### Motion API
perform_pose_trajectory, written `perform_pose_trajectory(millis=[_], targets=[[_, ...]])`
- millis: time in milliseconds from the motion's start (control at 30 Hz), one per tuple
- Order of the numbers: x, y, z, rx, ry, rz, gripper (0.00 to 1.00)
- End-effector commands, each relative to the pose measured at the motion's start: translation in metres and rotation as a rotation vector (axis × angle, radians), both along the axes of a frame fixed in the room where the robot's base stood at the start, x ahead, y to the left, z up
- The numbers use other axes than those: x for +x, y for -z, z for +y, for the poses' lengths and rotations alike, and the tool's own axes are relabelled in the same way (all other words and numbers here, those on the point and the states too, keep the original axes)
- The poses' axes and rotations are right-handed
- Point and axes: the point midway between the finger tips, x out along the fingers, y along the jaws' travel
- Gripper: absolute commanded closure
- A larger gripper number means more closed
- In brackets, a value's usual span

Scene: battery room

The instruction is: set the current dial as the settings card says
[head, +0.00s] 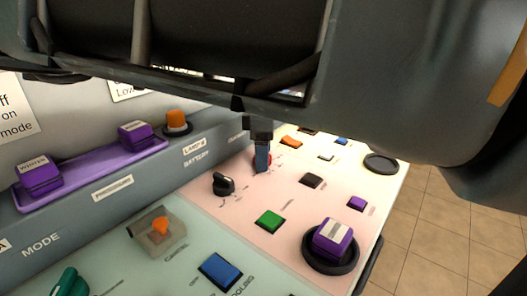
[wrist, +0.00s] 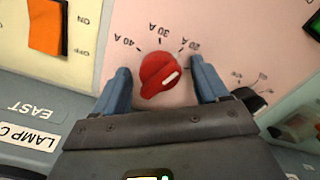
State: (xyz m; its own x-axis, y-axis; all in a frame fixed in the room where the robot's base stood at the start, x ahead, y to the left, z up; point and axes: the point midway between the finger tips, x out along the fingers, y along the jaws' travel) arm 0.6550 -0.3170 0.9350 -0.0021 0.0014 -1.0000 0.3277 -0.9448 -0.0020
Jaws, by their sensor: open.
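The red current dial (wrist: 153,72) stands on the pink panel in the wrist view, with marks 40 A, 30 A and 20 A around its far side. Its white pointer line lies toward the right, on the 20 A side; I cannot tell if it meets a mark exactly. My gripper (wrist: 160,82) is open, with one blue finger on each side of the dial and gaps showing. In the head view my gripper (head: 262,155) covers most of the dial (head: 269,158). No card with a readable current setting shows; two wall notices (head: 12,108) (head: 130,88) are cut off or covered.
A black knob (head: 224,184) stands close to my gripper, and also shows beside the right finger (wrist: 250,98). An orange switch (wrist: 47,27) is at left in the wrist view. Green (head: 269,221) and blue (head: 220,269) buttons and a purple block (head: 332,237) are nearer.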

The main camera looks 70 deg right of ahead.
Motion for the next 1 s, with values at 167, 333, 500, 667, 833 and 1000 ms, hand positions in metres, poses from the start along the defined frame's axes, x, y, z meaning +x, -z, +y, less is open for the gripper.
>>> perform_pose_trajectory(millis=[167,333,500,667,833,1000], targets=[[0.001,-0.014,0.0,-0.002,0.0,-0.004,0.26],[0.001,-0.043,0.0,-0.001,-0.001,-0.003,0.26],[0.001,-0.066,0.0,0.0,-0.001,-0.001,0.26],[0.0,-0.076,0.0,0.0,0.0,-0.001,0.26],[0.0,-0.078,0.0,0.001,0.0,0.001,0.26],[0.0,-0.078,0.0,0.001,0.0,0.0,0.26]])
